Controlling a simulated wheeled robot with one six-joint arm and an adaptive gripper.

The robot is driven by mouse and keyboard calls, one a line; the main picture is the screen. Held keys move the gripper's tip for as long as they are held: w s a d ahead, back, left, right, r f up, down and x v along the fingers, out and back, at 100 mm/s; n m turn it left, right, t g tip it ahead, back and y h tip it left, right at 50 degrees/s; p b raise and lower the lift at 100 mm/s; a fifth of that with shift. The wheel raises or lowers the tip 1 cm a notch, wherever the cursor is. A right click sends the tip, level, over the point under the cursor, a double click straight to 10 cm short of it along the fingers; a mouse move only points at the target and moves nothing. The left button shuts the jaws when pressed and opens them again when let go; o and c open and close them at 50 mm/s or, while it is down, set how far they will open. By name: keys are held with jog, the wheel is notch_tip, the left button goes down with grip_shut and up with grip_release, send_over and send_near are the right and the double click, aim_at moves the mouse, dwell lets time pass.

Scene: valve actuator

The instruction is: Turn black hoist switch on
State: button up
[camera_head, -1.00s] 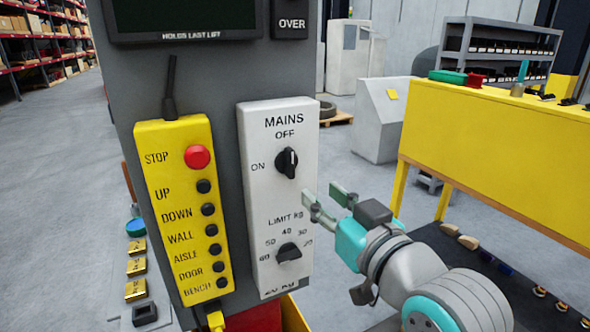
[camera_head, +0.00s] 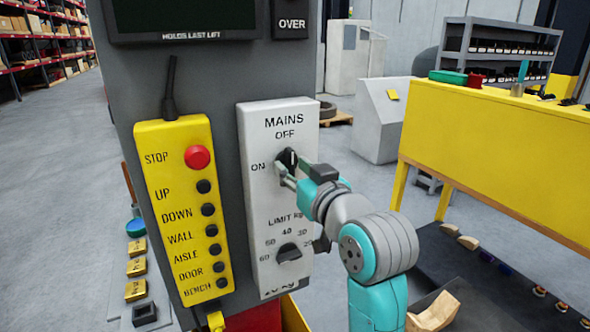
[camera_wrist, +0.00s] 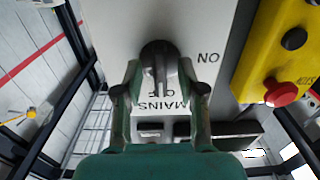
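The black mains switch (camera_head: 288,157) is a round knob with a grip bar, on a white panel (camera_head: 262,215) marked MAINS, OFF and ON. Its bar points up at OFF, while ON is to its left. My gripper (camera_head: 283,174) is at the knob, partly covering its lower right. In the wrist view my gripper (camera_wrist: 159,72) has its fingers on either side of the knob (camera_wrist: 158,60). A gap shows between fingers and bar, so it is open. Whether a fingertip touches the knob's rim, I cannot tell.
A black limit dial (camera_head: 288,252) is lower on the panel, below my gripper. A yellow pendant (camera_head: 186,215) with a red stop button (camera_head: 197,157) hangs to the left. A yellow bench (camera_head: 490,140) stands to the right.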

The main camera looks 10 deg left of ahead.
grip_shut()
jog(key=shift+n, duration=0.4)
jog(key=n, duration=0.7)
jog(key=shift+n, duration=0.3)
jog(key=n, duration=0.4)
jog(key=shift+f+n, duration=0.1)
jog(key=shift+n, duration=2)
